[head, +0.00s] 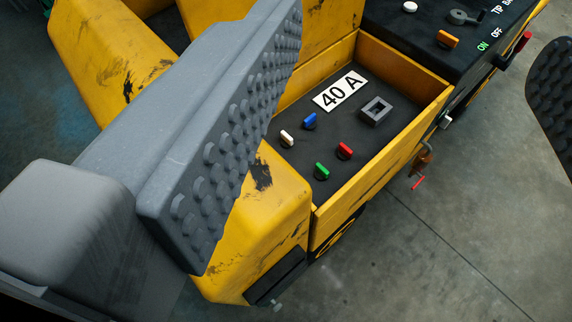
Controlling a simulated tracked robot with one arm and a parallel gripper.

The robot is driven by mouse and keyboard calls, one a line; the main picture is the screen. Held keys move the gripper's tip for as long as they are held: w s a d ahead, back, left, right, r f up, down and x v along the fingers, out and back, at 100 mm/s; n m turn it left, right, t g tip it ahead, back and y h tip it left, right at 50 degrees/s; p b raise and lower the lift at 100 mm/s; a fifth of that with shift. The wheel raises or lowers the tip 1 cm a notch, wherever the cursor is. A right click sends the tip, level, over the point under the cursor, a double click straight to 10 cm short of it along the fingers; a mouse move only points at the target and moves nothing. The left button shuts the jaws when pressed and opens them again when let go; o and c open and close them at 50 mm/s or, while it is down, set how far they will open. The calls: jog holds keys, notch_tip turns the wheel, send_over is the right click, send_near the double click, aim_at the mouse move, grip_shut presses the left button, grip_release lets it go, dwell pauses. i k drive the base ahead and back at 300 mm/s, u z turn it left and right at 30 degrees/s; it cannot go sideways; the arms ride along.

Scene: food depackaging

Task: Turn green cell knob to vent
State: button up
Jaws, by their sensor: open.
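The green knob (322,171) stands on the dark floor of a shallow yellow-walled tray (383,178), near the tray's front corner. No "vent" lettering can be read beside it. My gripper (420,70) is open, its large grey studded left finger (225,130) crossing the left of the view and its right finger (553,100) at the right edge. The green knob shows between the two fingers, and nothing is held. The left finger hides part of the yellow body behind it.
A red knob (345,151), a blue knob (310,121) and a white knob (287,138) are close to the green one. A "40 A" label (340,92) and a grey square frame (376,111) lie farther back. A black panel (415,35) adjoins behind. Bare concrete (470,220) lies right.

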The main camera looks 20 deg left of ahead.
aim_at(321, 173)
jog(key=u, duration=0.15)
jog(key=k, duration=1.1)
jog(key=z, duration=0.75)
jog(key=i, duration=1.75)
jog(key=u, duration=0.7)
